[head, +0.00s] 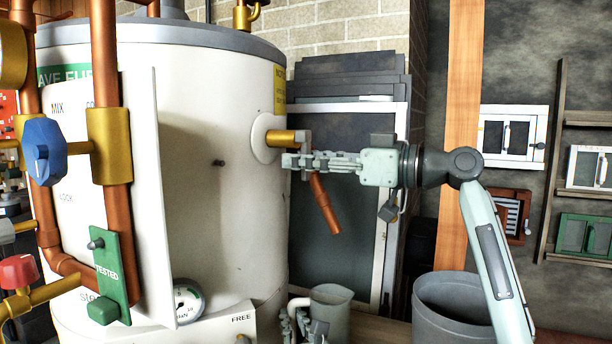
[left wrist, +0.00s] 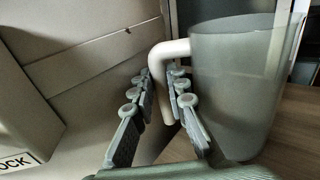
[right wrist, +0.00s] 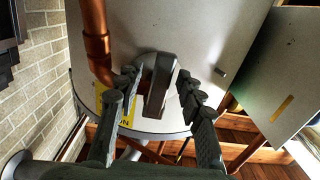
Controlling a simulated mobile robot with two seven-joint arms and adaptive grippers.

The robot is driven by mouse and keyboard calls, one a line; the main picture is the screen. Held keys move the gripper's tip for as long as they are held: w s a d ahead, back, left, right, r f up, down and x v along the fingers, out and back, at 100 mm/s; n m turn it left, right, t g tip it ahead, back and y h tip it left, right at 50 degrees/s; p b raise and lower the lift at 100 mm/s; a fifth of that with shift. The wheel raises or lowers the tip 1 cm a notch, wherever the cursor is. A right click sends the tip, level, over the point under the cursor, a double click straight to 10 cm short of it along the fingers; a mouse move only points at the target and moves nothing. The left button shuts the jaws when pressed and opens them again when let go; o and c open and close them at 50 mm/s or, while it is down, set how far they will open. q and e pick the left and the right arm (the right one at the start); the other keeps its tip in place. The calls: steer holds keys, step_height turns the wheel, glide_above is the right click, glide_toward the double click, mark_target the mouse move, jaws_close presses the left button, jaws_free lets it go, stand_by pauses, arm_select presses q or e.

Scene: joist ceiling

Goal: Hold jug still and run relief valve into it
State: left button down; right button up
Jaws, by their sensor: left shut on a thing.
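The relief valve (head: 281,137) is a brass fitting on the side of the white tank, with a grey lever (head: 306,140) at its end. A copper discharge pipe (head: 325,204) slants down from it. The grey lever (right wrist: 158,85) shows between the parted fingers of my right gripper (right wrist: 156,88); I see a gap on each side. In the head view this gripper (head: 290,161) is at the lever. The translucent grey jug (head: 334,312) stands upright, below the pipe's end in the picture. My left gripper (left wrist: 158,108) is shut on the jug's pale handle (left wrist: 166,85), beside the jug body (left wrist: 232,90).
The tank (head: 215,200) fills the left, with copper pipes and a blue-handled valve (head: 44,152) in front. A grey bucket (head: 453,309) stands right of the jug. Dark panels (head: 345,85) lean behind the pipe. A shelf with boxes (head: 590,167) is at far right.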

steer(key=shift+a, duration=0.1)
jaws_close()
stand_by(0.3)
